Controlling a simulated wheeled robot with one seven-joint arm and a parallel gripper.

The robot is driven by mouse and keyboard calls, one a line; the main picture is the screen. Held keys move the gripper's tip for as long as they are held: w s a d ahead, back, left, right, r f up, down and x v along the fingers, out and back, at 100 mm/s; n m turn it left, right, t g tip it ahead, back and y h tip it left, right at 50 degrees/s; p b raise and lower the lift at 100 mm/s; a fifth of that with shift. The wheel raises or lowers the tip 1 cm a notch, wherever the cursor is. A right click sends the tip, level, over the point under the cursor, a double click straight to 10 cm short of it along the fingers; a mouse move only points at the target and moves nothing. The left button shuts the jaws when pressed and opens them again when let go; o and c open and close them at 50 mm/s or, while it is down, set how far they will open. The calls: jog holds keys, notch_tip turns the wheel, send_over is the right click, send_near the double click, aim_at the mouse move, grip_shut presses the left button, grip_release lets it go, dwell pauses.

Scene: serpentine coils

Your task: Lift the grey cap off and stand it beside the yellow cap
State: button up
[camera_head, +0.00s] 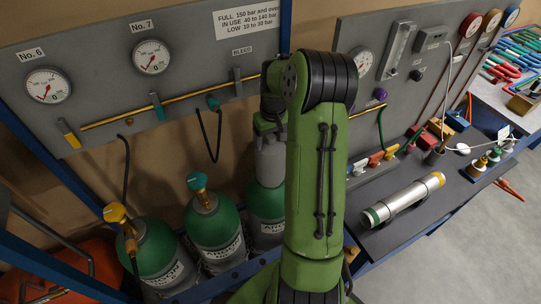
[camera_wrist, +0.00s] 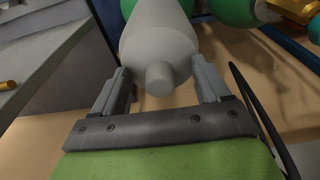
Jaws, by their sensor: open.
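The grey cap (camera_head: 270,163) sits upright on the right-hand green-shouldered gas cylinder (camera_head: 265,203), partly hidden behind my arm in the head view. In the wrist view the pale grey cap (camera_wrist: 160,38) shows with its round top knob, between the two fingers of my gripper (camera_wrist: 161,72). My gripper is open, one finger on each side of the cap. I cannot tell whether the fingers touch it. I cannot make out a separate yellow cap with certainty; a yellow valve (camera_head: 116,213) tops the left cylinder.
The middle cylinder (camera_head: 212,222) has a teal valve and stands close by. A gauge panel (camera_head: 110,75) with a brass pipe rises behind. On the dark bench (camera_head: 405,222) at right lie a silver tube (camera_head: 403,199) and several small fittings; its front part has free room.

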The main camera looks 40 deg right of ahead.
jog(key=shift+s, duration=0.1)
jog(key=c, duration=1.2)
grip_shut()
jog(key=shift+s+a+f, duration=0.1)
jog(key=shift+s, duration=0.05)
notch_tip(320, 180, up, 18)
jog(key=p, duration=0.2)
jog(key=shift+w, duration=0.3)
